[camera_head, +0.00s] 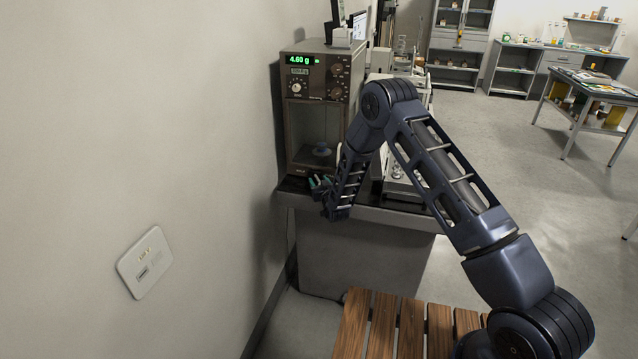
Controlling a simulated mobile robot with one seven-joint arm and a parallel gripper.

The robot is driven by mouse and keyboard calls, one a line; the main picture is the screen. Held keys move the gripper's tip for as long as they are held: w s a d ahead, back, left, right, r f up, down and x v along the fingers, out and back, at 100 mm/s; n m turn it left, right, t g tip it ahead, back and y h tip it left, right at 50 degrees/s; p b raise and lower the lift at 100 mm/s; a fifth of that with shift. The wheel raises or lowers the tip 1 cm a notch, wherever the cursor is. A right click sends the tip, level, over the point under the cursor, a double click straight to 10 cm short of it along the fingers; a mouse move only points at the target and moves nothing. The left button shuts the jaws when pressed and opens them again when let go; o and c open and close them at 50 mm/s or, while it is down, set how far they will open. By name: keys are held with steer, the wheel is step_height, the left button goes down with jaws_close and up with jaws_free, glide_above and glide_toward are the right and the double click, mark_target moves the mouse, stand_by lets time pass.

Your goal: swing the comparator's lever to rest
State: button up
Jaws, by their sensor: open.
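The comparator (318,57) is a tall brown instrument at the left end of the dark bench, against the wall. Its green display reads 4.60 g, with knobs below it. I cannot make out the lever; my gripper and forearm cover part of the lower front. Whether the gripper touches the comparator cannot be told.
The dark bench (390,214) carries the comparator and a pale tray-like piece of equipment right of my forearm. A slatted wooden bench (378,325) stands in front. Open floor lies to the right.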

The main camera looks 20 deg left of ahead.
jaws_close()
steer(key=shift+a, duration=0.1)
stand_by(0.3)
steer(key=shift+s+a+m+t+h, duration=0.2)
steer(key=shift+a+m+t+h, duration=0.15)
steer(key=shift+m+t+h, duration=0.5)
steer(key=shift+s+a+m+t+h, duration=0.3)
steer(key=shift+m+h, duration=0.35)
steer(key=shift+h, duration=0.6)
steer(key=shift+a+m+t+h, duration=0.15)
steer(key=shift+a+m+h, duration=0.15)
steer(key=shift+m+h, duration=0.5)
steer(key=shift+a+m+t+h, duration=0.2)
steer(key=shift+m+h, duration=0.25)
steer(key=shift+h, duration=0.7)
steer(key=shift+a+m+t+h, duration=0.1)
steer(key=shift+a+m+h, duration=0.25)
steer(key=shift+m+h, duration=0.45)
steer(key=shift+h, duration=0.35)
